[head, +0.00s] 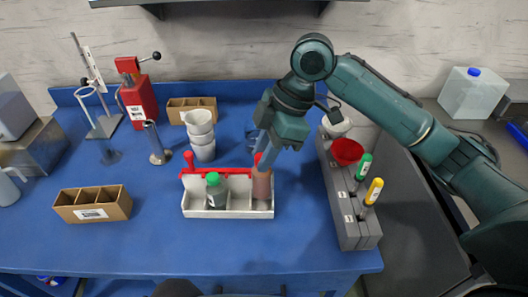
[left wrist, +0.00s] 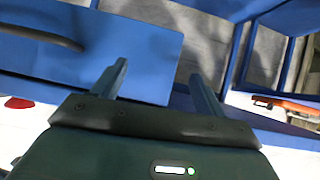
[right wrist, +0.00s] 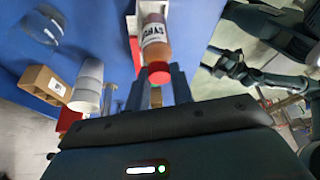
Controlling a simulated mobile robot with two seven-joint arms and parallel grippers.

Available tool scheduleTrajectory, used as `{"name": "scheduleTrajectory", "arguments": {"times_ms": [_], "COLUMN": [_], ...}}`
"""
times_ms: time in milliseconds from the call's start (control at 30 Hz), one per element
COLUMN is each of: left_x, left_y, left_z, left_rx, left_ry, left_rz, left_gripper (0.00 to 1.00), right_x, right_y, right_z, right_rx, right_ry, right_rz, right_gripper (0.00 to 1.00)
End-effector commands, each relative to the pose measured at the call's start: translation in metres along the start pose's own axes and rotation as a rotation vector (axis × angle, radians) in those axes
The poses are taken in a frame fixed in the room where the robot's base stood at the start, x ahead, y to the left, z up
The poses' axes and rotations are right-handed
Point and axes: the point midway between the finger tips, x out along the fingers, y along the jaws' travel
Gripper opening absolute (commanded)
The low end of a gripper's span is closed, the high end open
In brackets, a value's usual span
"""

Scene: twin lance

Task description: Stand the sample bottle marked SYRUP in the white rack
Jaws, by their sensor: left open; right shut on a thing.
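The SYRUP bottle (head: 262,186) has a brownish-pink body and a red cap. Its label shows in the right wrist view, where the bottle (right wrist: 155,35) has its cap towards my fingers. My right gripper (head: 265,158) is shut on the bottle at its cap end, from above. The bottle is upright at the right end compartment of the white rack (head: 228,213); I cannot tell whether its base touches the floor of it. A green-capped bottle (head: 215,192) stands in the rack left of it. My left gripper (left wrist: 158,88) is open and empty.
White stacked cups (head: 201,135) are behind the rack. A cardboard box (head: 92,205) is at left. The blue bench (head: 150,240) is clear in front.

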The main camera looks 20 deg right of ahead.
Motion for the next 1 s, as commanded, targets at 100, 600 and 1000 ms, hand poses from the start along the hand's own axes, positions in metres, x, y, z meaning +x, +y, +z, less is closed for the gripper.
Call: {"name": "scheduleTrajectory", "arguments": {"times_ms": [100,600,1000], "left_x": [0.008,0.007,0.006], "left_y": [0.002,0.006,0.005], "left_z": [0.004,-0.004,-0.008], "left_rx": [0.007,0.015,0.013], "left_ry": [0.029,0.049,0.06], "left_rz": [0.011,0.025,0.024], "left_gripper": [0.72,0.72,0.72], "right_x": [0.014,0.044,0.052], "right_y": [0.0,0.0,0.0], "right_z": [0.005,0.018,0.021], "right_rx": [-0.002,0.001,0.0], "right_ry": [0.002,0.001,0.0], "right_rz": [0.002,0.0,0.0], "right_gripper": [0.0,0.0,0.0]}}
